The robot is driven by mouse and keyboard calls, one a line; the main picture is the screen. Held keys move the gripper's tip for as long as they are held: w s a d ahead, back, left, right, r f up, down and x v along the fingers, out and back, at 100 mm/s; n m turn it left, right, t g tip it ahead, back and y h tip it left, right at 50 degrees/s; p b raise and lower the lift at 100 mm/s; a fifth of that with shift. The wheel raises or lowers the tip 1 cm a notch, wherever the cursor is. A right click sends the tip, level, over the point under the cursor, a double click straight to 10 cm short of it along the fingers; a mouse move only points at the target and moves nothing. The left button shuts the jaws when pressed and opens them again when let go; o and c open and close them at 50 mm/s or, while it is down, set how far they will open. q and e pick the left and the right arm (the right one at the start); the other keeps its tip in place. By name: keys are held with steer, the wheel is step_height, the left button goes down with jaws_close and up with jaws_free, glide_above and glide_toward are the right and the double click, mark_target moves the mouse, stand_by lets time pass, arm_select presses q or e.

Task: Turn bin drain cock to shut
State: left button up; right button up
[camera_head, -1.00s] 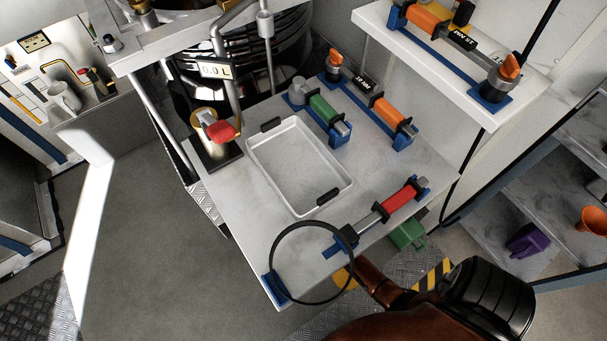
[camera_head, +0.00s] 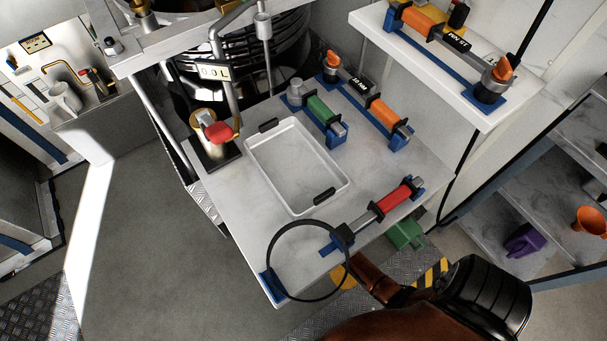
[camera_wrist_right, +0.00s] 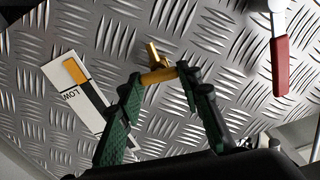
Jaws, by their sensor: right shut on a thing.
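In the right wrist view, my right gripper (camera_wrist_right: 164,76) has green-padded fingers closed on a small brass cock handle (camera_wrist_right: 154,58). The handle stands in front of a steel tread plate, its upper end showing between and above the fingertips. Whether this brass piece is the bin drain cock, I cannot tell for sure. A white label reading LOW (camera_wrist_right: 77,98), with an orange-tipped black bar over it, is to the left. A red-handled lever (camera_wrist_right: 281,66) hangs at the upper right, apart from the fingers. My left gripper is not in view, and the head view does not show my right gripper.
In the head view, a bench (camera_head: 220,190) holds a white tray (camera_head: 255,178), a red-handled tool (camera_head: 394,201), a green one (camera_head: 322,111), an orange one (camera_head: 385,113) and a black hoop (camera_head: 269,255). A red-knobbed brass valve (camera_head: 218,132) stands at its left. Open floor lies left.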

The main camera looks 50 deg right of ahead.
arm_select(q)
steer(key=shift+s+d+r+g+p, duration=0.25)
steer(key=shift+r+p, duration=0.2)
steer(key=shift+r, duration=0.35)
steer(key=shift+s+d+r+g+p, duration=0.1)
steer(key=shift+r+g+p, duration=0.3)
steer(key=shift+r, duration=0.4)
arm_select(e)
steer(key=shift+s+d+f+m, duration=0.1)
steer(key=shift+f+m, duration=0.05)
steer(key=shift+m, duration=2.6)
steer(key=shift+f+m, duration=0.1)
steer(key=shift+m, duration=2.6)
steer(key=shift+s+d+f+m, duration=0.1)
steer(key=shift+f+m, duration=0.05)
steer(key=shift+m, duration=2.6)
steer(key=o, duration=1.2)
steer(key=shift+w+r, duration=0.1)
steer(key=shift+c, duration=0.2)
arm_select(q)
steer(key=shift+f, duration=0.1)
arm_select(e)
steer(key=v, duration=1.2)
steer(key=shift+a, duration=0.1)
